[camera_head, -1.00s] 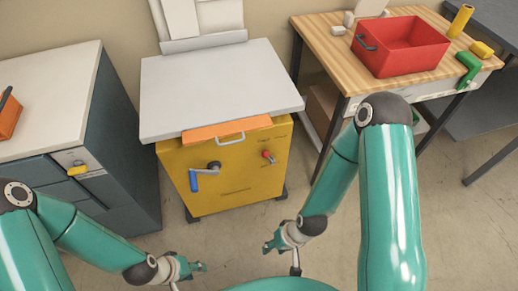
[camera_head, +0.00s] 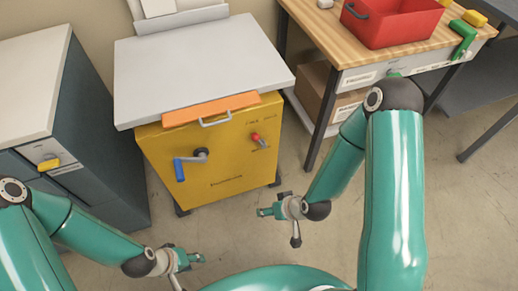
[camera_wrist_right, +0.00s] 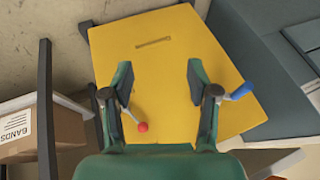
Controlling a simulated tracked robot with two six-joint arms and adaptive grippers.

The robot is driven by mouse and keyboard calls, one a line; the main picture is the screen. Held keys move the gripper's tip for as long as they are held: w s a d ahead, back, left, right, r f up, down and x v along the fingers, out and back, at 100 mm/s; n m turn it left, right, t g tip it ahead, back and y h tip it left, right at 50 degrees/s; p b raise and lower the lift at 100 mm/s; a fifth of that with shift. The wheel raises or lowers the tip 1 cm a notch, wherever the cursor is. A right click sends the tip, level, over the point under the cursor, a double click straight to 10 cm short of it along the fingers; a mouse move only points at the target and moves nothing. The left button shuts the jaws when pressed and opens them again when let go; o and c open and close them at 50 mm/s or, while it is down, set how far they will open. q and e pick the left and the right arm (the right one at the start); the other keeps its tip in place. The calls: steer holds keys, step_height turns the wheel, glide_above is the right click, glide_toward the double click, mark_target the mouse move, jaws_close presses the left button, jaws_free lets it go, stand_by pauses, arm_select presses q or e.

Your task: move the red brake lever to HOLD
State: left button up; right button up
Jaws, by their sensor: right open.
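The red brake lever (camera_head: 255,138) is a small lever with a red knob on the right of the yellow machine front (camera_head: 215,172). In the right wrist view its red knob (camera_wrist_right: 142,127) shows between my right gripper's fingers in the picture, nearer the left finger, with the yellow panel behind. My right gripper (camera_wrist_right: 160,80) is open and empty. In the head view my right gripper (camera_head: 264,211) hangs in front of and below the yellow front, apart from the lever. My left gripper (camera_head: 194,258) is low in front of the machine; its finger opening is unclear.
A blue-handled crank (camera_head: 180,168) sits left of the lever, below an orange flap with a handle (camera_head: 212,110). A grey top (camera_head: 200,70) overhangs the front. A drawer cabinet (camera_head: 95,150) stands left, and a wooden bench (camera_head: 310,20) with a red bin (camera_head: 385,30) right.

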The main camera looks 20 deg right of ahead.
steer(key=w+d+f+n+t+b, duration=0.2)
steer(key=w+d+f+t+b, duration=0.3)
steer(key=w+b, duration=0.4)
arm_select(q)
step_height(320, 180, down, 25)
steer(key=b, duration=1.3)
steer(key=shift+f, duration=0.2)
arm_select(e)
steer(key=n+t, duration=0.3)
steer(key=t, duration=0.5)
glide_toward(259, 141)
steer(key=w+a+r, duration=0.2)
steer(key=w+a, duration=0.1)
steer(key=w, duration=0.5)
steer(key=shift+w+r, duration=0.25)
